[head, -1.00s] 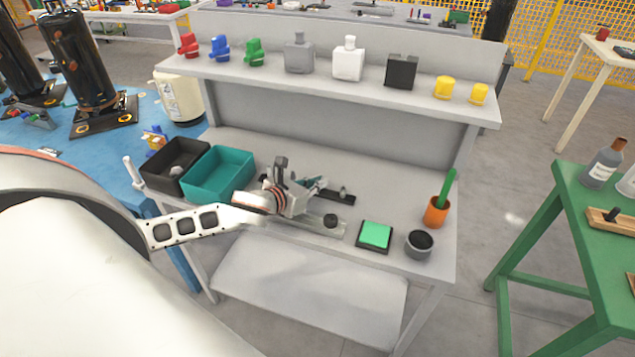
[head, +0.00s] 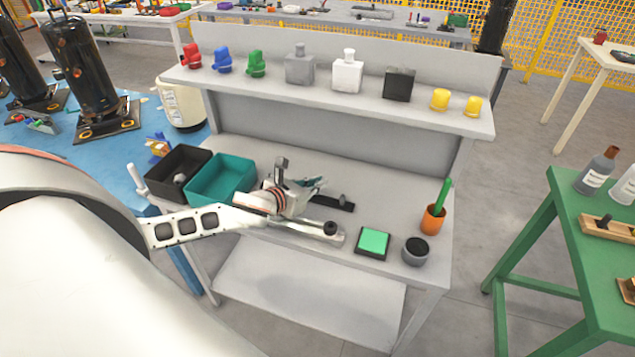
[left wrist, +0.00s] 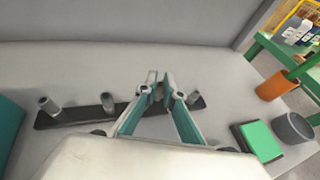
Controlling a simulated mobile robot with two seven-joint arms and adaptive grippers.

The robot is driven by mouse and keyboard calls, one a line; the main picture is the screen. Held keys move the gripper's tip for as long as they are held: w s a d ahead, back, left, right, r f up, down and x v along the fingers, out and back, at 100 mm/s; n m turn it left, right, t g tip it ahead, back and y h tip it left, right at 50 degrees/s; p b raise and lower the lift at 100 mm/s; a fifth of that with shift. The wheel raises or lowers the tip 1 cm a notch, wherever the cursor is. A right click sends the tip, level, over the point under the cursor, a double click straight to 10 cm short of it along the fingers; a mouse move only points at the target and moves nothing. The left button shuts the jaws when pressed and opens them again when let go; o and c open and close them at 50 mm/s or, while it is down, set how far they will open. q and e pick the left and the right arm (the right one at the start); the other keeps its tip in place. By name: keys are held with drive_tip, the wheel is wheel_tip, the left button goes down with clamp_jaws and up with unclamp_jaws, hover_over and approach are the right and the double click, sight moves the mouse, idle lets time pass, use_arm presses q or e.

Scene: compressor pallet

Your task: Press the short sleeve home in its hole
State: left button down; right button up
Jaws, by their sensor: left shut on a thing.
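My left gripper (head: 314,184) is over the bench, above a dark strip (head: 333,203). In the left wrist view its two fingers come together at the tips (left wrist: 164,88), over the middle of the strip (left wrist: 75,115). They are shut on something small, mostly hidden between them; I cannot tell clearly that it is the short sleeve. Grey upright cylinders stand on the strip: one at its left end (left wrist: 48,105), one nearer the middle (left wrist: 107,103) and one right of the fingers (left wrist: 196,101). The hole under the fingertips is hidden. My right gripper is not in view.
A black bin (head: 165,188) and a teal bin (head: 207,199) stand left of my gripper. A green pad (head: 373,242), a grey cup (head: 415,252) and an orange pen pot (head: 431,220) stand to the right. A loaded shelf (head: 320,88) rises behind.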

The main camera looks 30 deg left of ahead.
use_arm(q)
drive_tip(key=shift+r+p, duration=0.75)
drive_tip(key=shift+p, duration=0.05)
drive_tip(key=shift+r, duration=0.9)
